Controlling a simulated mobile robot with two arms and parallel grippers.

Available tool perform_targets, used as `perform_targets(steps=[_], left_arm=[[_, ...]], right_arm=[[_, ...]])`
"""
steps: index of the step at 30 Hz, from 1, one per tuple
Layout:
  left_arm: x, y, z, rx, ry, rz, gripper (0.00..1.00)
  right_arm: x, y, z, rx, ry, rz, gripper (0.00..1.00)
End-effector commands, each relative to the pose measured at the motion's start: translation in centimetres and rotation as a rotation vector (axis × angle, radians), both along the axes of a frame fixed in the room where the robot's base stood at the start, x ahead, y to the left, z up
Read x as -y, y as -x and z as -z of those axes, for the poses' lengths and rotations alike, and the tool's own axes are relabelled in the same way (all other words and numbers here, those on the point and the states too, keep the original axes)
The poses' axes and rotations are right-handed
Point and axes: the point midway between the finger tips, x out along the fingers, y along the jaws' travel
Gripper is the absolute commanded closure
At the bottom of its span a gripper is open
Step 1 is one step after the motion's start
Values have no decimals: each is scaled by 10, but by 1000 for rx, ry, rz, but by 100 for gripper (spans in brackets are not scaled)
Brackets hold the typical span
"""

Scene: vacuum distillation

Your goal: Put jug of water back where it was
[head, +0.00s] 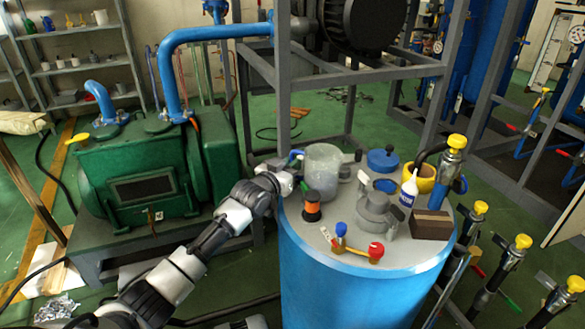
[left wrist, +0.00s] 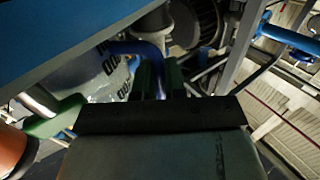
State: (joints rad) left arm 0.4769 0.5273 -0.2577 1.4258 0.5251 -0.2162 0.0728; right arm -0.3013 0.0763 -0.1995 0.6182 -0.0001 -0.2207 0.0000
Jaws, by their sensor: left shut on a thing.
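The jug of water (head: 323,172) is a clear, whitish, upright vessel at the left side of the blue tank's grey top (head: 335,252). I cannot tell whether its base touches the top. My left gripper (head: 290,172) is at the jug's left side, shut on its handle. In the left wrist view the jug's wall with dark markings (left wrist: 108,78) shows beside the green fingers of my left gripper (left wrist: 152,78), with a blue handle part (left wrist: 140,48) between them. The grip itself is partly hidden. My right gripper is not in view.
An orange and black container (head: 312,207) stands close in front of the jug. A grey flanged fitting (head: 376,208), a white bottle (head: 409,189), a yellow bowl (head: 424,178), a brown box (head: 431,225) and red and blue valves crowd the tank top. A grey frame post (head: 284,80) rises behind my gripper.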

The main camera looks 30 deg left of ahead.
Motion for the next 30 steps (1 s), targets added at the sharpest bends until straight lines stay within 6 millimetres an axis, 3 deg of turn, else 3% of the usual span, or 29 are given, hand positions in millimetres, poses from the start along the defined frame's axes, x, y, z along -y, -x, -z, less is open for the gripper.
perform_targets(steps=[12, 13, 18, 27, 30], left_arm=[[0, 0, 5, 4, 2, 0, 100], [0, 0, 6, 1, -1, 0, 85], [0, 0, 6, 1, -1, 0, 63], [0, 0, 2, 2, -1, 0, 63], [-1, 9, 4, -1, 0, 1, 63]], right_arm=[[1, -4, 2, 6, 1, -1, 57], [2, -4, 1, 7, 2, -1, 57], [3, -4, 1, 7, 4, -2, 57], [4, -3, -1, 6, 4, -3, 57], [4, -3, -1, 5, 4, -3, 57]])
